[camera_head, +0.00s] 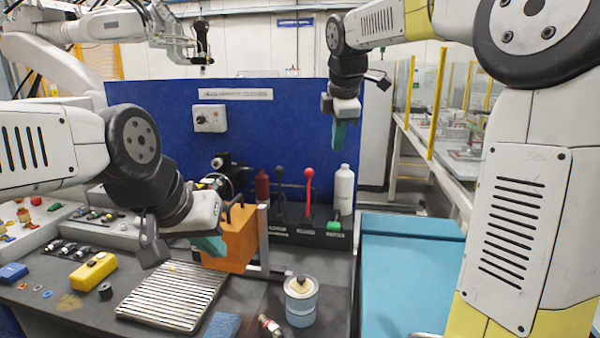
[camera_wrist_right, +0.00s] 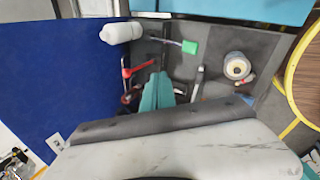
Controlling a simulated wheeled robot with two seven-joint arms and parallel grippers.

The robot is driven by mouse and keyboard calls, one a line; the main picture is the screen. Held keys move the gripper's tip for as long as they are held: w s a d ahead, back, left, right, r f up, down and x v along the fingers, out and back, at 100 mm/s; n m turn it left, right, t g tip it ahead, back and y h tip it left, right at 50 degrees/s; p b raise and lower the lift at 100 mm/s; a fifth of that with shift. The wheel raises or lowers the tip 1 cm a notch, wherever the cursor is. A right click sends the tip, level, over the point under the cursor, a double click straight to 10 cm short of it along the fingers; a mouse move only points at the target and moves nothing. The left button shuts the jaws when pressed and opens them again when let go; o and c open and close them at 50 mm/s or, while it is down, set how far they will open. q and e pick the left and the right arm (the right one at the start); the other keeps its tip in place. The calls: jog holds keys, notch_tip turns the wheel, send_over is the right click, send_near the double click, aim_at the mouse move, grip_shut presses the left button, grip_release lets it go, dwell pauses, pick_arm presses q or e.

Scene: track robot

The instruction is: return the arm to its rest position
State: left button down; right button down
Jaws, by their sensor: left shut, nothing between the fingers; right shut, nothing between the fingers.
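My left gripper (camera_head: 211,244) is over the workbench, in front of an orange block (camera_head: 238,240). Its teal fingers are together with nothing visible between them; whether they touch the block I cannot tell. My right gripper (camera_head: 339,134) hangs high in front of the blue panel, fingers pointing down. In the right wrist view its teal fingers (camera_wrist_right: 158,92) are together and empty, above the bench, with the levers beyond them. The right arm comes in from the upper right of the head view.
A red-knobbed lever (camera_head: 309,180), a white bottle (camera_head: 344,190) and a blue-grey can (camera_head: 301,300) stand on the bench. A ribbed metal plate (camera_head: 173,296) and a yellow box (camera_head: 93,270) lie front left. The blue panel (camera_head: 280,125) rises behind. A blue-topped surface (camera_head: 410,275) is clear at right.

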jog(key=s+d+f+m, duration=0.1)
jog(key=s+f+m, duration=0.2)
jog(key=s+m, duration=0.3)
jog(key=s+d+f+m+y, duration=0.1)
jog(key=s+f+m, duration=0.3)
jog(key=s, duration=0.7)
jog(key=s+d+f+m+t+y, duration=0.1)
jog(key=s+d+f+m, duration=0.2)
jog(key=s+m, duration=0.5)
jog(key=shift+s+d+f, duration=0.15)
jog(key=shift+s+f, duration=0.4)
jog(key=shift+f, duration=0.15)
